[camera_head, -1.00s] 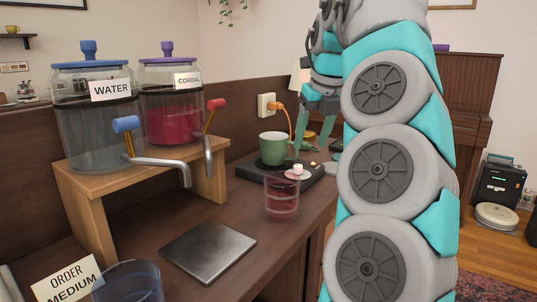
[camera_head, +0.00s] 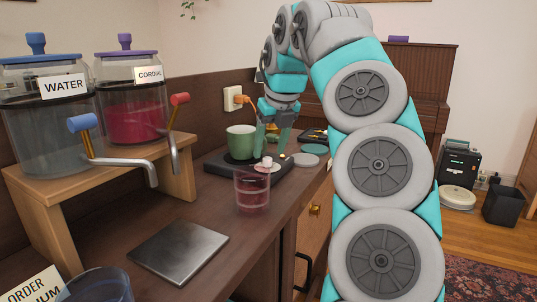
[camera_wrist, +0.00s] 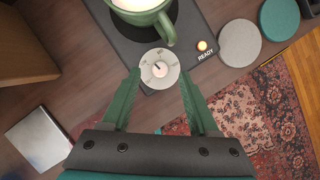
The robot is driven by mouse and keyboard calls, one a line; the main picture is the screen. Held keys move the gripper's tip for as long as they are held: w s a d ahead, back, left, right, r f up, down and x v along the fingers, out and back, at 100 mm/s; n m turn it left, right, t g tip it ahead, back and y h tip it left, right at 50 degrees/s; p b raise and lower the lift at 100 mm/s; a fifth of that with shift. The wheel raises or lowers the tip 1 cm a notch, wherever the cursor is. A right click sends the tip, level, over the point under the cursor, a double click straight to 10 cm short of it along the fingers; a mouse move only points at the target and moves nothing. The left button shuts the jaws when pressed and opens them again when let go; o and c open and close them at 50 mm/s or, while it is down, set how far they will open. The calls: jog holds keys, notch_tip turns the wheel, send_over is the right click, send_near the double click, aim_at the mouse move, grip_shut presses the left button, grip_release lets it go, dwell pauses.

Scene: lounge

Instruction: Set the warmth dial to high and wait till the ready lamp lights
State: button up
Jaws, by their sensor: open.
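The warmth dial (camera_wrist: 159,69) is a pale disc with a small central knob, on the front of a dark warmer (camera_wrist: 196,22). Its pointer tilts up-left in the wrist view; the scale marks are too small to read. The ready lamp (camera_wrist: 202,46), beside the READY label, looks amber with a bright centre. A green mug (camera_head: 240,142) stands on the warmer's plate; the wrist view shows pale liquid in it. My gripper (camera_wrist: 159,74) is open, its fingertips on either side of the dial, apart from the knob. In the head view my gripper (camera_head: 271,150) is over the warmer.
A glass with pink liquid (camera_head: 251,190) stands just in front of the warmer. Water (camera_head: 45,125) and cordial (camera_head: 133,110) dispensers stand on a wooden riser at left. A metal plate (camera_head: 178,250) lies nearer. Two coasters (camera_wrist: 240,43) (camera_wrist: 279,18) lie right of the warmer.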

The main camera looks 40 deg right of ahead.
aim_at(267, 162)
jog(key=shift+x, duration=1.3)
jog(key=shift+c, duration=0.2)
grip_shut()
